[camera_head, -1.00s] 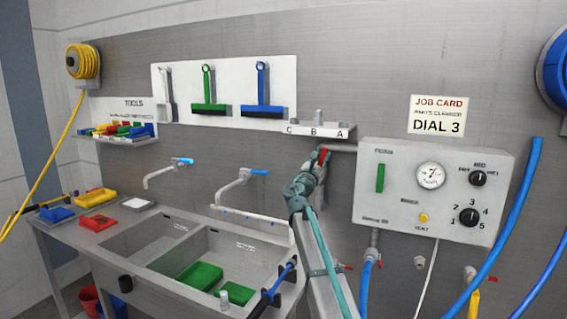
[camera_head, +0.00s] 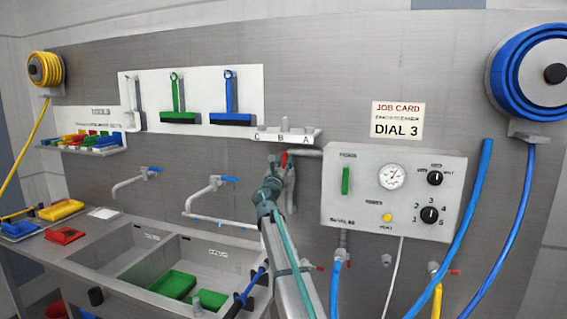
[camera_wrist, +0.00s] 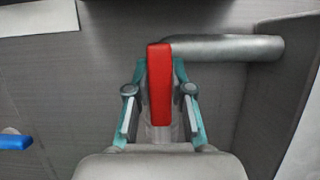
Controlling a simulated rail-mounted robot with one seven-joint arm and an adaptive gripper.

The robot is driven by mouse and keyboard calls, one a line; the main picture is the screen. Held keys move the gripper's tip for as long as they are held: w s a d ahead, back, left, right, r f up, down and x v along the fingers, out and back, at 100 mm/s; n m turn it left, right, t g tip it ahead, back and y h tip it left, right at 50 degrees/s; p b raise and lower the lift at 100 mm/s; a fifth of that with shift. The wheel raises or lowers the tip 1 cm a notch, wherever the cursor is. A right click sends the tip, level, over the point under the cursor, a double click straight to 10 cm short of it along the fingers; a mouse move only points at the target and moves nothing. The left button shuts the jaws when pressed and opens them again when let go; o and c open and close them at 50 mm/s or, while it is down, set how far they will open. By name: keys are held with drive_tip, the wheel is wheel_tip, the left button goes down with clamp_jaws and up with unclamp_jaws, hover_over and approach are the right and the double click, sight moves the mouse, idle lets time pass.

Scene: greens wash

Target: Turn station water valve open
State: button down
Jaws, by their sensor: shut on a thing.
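The station water valve has a red lever handle (camera_wrist: 159,85), seen in the wrist view joined to a grey pipe (camera_wrist: 228,48) that runs off to the right. In the head view the red handle (camera_head: 284,159) shows small, just below the shelf marked C, B, A. My gripper (camera_wrist: 161,118) has its two teal fingers on either side of the red handle and is shut on it. The handle's long side points down toward the palm in the wrist view. In the head view my gripper (camera_head: 277,168) partly hides the valve body.
A control box (camera_head: 392,192) with a gauge and dials is right of the valve. The shelf (camera_head: 288,137) is just above. A sink bench (camera_head: 130,243) with two taps is lower left. Blue hoses (camera_head: 462,240) hang at right.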

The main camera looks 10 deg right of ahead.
drive_tip(key=c, duration=1)
unclamp_jaws()
drive_tip(key=shift+a, duration=0.1)
drive_tip(key=v, duration=1.2)
